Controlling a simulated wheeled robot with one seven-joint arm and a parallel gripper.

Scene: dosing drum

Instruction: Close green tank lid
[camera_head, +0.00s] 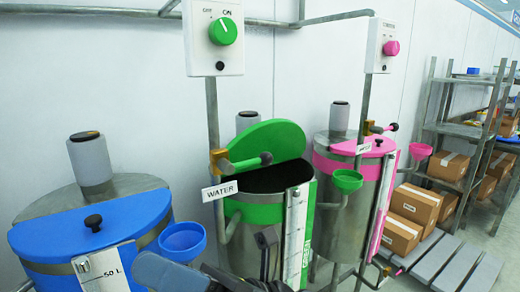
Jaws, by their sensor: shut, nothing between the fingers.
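The green tank (253,211) stands in the middle of the view, with a green band around its rim. Its half-round green lid (262,142) is raised and tilted up at the back, so the dark inside shows at the front. A green valve handle (266,158) on a brass fitting lies in front of the lid. My gripper (266,240) is at the bottom centre, dark, in front of the tank's wall and below its rim. It looks shut and empty, apart from the lid. My arm hides the lower tank.
A blue-lidded tank (88,225) with a blue funnel (182,240) is at left. A pink-banded tank (340,150) is at right. A green funnel (347,180) and a WATER sign (219,191) flank the green tank. Boxes (415,203) and shelves (455,130) stand farther right.

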